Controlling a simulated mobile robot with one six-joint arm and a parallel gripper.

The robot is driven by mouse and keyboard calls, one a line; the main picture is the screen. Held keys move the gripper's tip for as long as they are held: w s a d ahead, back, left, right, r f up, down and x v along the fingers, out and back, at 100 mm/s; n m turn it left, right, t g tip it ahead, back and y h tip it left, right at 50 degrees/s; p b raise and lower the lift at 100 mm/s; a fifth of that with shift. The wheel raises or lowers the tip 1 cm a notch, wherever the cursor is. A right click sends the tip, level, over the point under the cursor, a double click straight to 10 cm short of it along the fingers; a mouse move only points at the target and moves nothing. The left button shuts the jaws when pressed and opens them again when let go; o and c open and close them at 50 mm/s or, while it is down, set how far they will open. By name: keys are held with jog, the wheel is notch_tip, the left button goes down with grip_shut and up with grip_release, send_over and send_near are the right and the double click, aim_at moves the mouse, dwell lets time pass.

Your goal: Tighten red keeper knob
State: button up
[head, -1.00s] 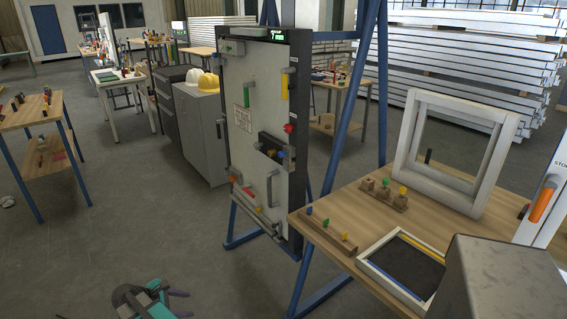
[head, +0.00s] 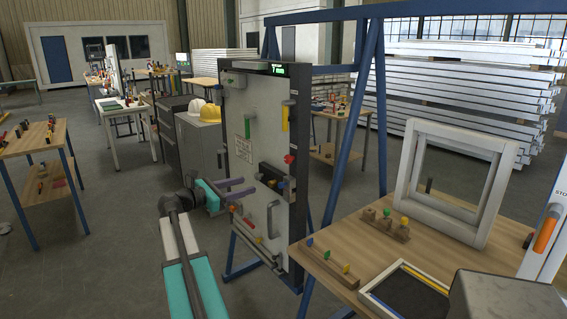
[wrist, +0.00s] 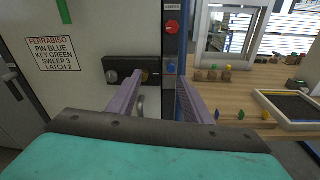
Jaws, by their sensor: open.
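The red knob (head: 289,159) sits on the dark edge strip at the right side of the upright grey door panel (head: 240,110). In the wrist view the red knob (wrist: 172,27) is above and beyond my fingertips, under a small label, with a white mark on its face. My gripper (head: 250,187) is in front of the panel, below and left of the knob in the head view. In the wrist view my gripper (wrist: 163,76) has its two purple fingers apart with nothing held between them. The fingers are apart from the red knob.
A blue knob (wrist: 171,67) sits below the red one. A dark lock block (wrist: 118,70) is on the panel left of it. A printed sign (wrist: 53,53) is at upper left. A wooden table (head: 330,210) with pegs and frames stands at right.

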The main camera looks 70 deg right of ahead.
aim_at(286, 160)
jog(key=s+d+r+g, duration=0.1)
jog(key=s+r, duration=0.2)
jog(key=r, duration=0.3)
jog(key=shift+d+g, duration=0.3)
jog(key=shift+d, duration=0.05)
jog(key=shift+s+d, duration=0.15)
jog(key=p+x, duration=0.1)
jog(key=x, duration=1.2)
jog(key=shift+d+r+p, duration=0.1)
jog(key=shift+d+p, duration=0.15)
jog(key=shift+p, duration=0.15)
jog(key=c, duration=1)
jog(key=shift+s+a, duration=0.1)
jog(key=shift+a, duration=0.2)
jog(key=shift+c, duration=0.3)
jog(key=shift+d, duration=0.25)
